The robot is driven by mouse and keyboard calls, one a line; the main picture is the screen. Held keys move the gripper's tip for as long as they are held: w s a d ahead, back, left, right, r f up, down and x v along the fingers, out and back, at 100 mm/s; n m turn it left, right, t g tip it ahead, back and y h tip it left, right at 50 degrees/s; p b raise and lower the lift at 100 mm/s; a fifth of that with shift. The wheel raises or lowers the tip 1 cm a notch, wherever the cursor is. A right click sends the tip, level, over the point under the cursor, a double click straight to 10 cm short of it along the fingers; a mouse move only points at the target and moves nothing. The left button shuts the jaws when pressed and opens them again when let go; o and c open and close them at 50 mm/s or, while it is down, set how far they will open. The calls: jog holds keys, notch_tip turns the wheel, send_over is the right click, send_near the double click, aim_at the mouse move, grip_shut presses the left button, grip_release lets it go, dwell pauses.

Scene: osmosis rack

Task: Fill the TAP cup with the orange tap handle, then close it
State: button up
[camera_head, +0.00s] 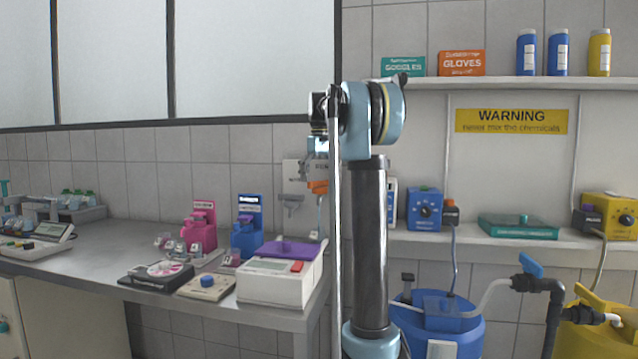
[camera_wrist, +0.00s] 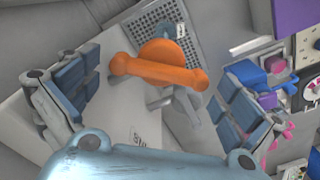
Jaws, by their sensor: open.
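The orange tap handle (camera_wrist: 158,68) lies across the space between my gripper's fingers in the wrist view. Its orange also shows just below my gripper in the head view (camera_head: 317,187), beside the white wall panel. My gripper (camera_wrist: 155,102) is open, with one blue-padded finger on each side of the handle. I see no clear contact between pads and handle. A grey spout (camera_wrist: 182,100) shows under the handle. A small pale thing with a label (camera_wrist: 181,32) sits on a perforated grey tray (camera_wrist: 150,18); I cannot tell whether it is the TAP cup. Water flow cannot be made out.
A white device with a purple top (camera_head: 281,279) stands at the counter's right end. Blue (camera_head: 246,236) and pink (camera_head: 199,226) dispensers stand behind it. A blue drum (camera_head: 440,325) stands at the lower right, below a shelf with a blue pump (camera_head: 425,209).

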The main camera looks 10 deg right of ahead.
notch_tip(320, 180, up, 12)
jog(key=shift+f, duration=0.2)
dwell(0.7)
